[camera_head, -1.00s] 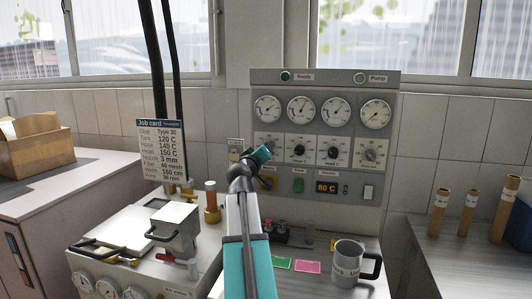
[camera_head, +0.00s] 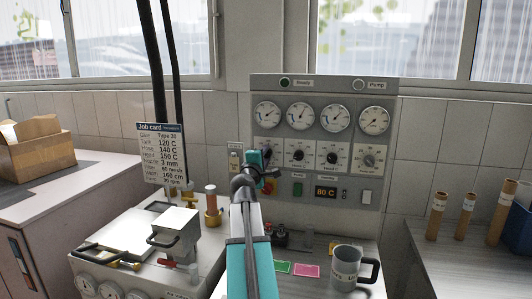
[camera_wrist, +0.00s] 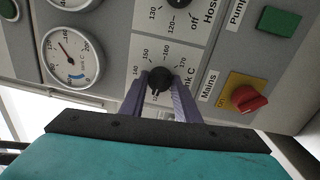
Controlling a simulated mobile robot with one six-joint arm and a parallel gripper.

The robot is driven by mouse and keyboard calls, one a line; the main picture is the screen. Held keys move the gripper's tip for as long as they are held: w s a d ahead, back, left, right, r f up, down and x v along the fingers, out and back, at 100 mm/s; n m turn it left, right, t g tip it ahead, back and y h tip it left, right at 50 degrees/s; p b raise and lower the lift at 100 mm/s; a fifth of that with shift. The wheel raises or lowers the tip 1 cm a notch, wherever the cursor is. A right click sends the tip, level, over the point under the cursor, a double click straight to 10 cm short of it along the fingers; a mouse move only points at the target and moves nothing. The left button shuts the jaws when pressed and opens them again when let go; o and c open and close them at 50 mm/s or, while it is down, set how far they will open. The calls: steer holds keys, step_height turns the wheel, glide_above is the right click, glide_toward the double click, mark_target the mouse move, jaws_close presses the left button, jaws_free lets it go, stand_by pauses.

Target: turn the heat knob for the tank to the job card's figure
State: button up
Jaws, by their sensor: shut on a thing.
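The job card (camera_head: 160,152) stands at the left in the head view and reads Tank 120 C. The tank heat knob (camera_wrist: 160,80) is a round black knob on a white scale plate, labelled Tank C in the wrist view. Printed figures 140, 150, 160 and 170 show around it. My gripper (camera_wrist: 160,88) is shut on this knob, with one finger on each side. In the head view my gripper (camera_head: 266,165) is at the panel's left end and largely hides the knob. I cannot tell which figure the knob points to.
The grey panel (camera_head: 384,90) carries several gauges and two more heat knobs (camera_head: 298,155) to the right. A red mains switch (camera_wrist: 248,98) on a yellow plate sits close beside the gripper. A grey mug (camera_head: 345,262) stands on the bench below. The display (camera_head: 326,192) reads 80 C.

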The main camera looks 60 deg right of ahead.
steer(key=shift+f+n+p, duration=0.15)
steer(key=shift+n+p, duration=0.25)
steer(key=shift+n, duration=0.4)
steer(key=o, duration=1)
steer(key=shift+a, duration=0.1)
steer(key=shift+o, duration=0.2)
